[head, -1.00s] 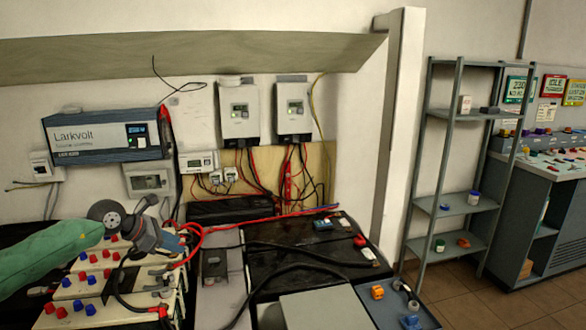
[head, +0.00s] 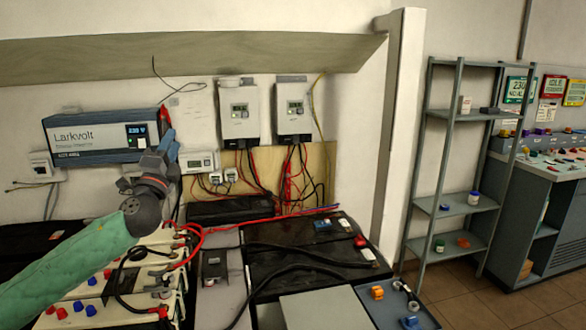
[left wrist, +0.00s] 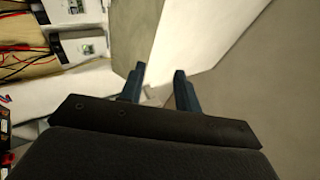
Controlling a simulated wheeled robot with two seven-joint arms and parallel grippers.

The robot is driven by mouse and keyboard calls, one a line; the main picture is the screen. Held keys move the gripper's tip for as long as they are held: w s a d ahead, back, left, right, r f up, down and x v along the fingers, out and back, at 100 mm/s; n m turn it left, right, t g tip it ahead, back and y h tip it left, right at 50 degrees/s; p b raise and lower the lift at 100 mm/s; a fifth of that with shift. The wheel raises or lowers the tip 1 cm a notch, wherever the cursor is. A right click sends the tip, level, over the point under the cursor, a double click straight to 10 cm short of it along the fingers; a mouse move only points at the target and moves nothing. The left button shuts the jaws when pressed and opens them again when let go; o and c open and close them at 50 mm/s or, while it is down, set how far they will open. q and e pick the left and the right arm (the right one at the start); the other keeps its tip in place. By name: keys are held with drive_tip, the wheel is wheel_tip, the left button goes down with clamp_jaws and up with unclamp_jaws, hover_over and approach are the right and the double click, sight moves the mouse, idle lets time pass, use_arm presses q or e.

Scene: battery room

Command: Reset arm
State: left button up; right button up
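My left arm, in a green sleeve, comes in from the left in the head view. Its gripper (head: 160,152) points up, in front of the right end of the blue-grey Larkvolt inverter (head: 95,138) on the wall. In the left wrist view the two dark blue fingers of the left gripper (left wrist: 159,80) stand apart with nothing between them. Whether it touches the inverter cannot be told. My right gripper is in neither view.
White-topped batteries with red and blue caps (head: 85,308) stand below my left arm. Black batteries (head: 300,262) and a tray (head: 375,312) with small parts lie right of them. Two wall controllers (head: 240,112) hang at centre. A grey shelf rack (head: 450,116) stands at right.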

use_arm(q)
drive_tip(key=s+d+f+n+g+y+p, duration=0.15)
drive_tip(key=s+f+n+g, duration=0.3)
drive_tip(key=f, duration=0.55)
drive_tip(key=s+d+f+n+g+y, duration=0.2)
drive_tip(key=s+f+n+g, duration=0.25)
drive_tip(key=f, duration=0.55)
drive_tip(key=s+d+f+n+g+y, duration=0.2)
drive_tip(key=s+f+n+g, duration=0.3)
drive_tip(key=f, duration=0.6)
drive_tip(key=s+d+f+n+g+h+p, duration=0.1)
drive_tip(key=s+d+f+g, duration=0.1)
drive_tip(key=s+f, duration=0.6)
drive_tip(key=s+d+f+n+g+h+p, duration=0.1)
drive_tip(key=s+d+f+n+g+h, duration=0.1)
drive_tip(key=s+f, duration=0.7)
drive_tip(key=s+d+f+n+g+h, duration=0.1)
drive_tip(key=s+d+f+g, duration=0.3)
drive_tip(key=s+f, duration=0.5)
drive_tip(key=s+d, duration=0.2)
drive_tip(key=s, duration=0.7)
drive_tip(key=shift+f+n+p, duration=0.25)
drive_tip(key=shift+n+p, duration=0.05)
drive_tip(key=shift+p, duration=0.1)
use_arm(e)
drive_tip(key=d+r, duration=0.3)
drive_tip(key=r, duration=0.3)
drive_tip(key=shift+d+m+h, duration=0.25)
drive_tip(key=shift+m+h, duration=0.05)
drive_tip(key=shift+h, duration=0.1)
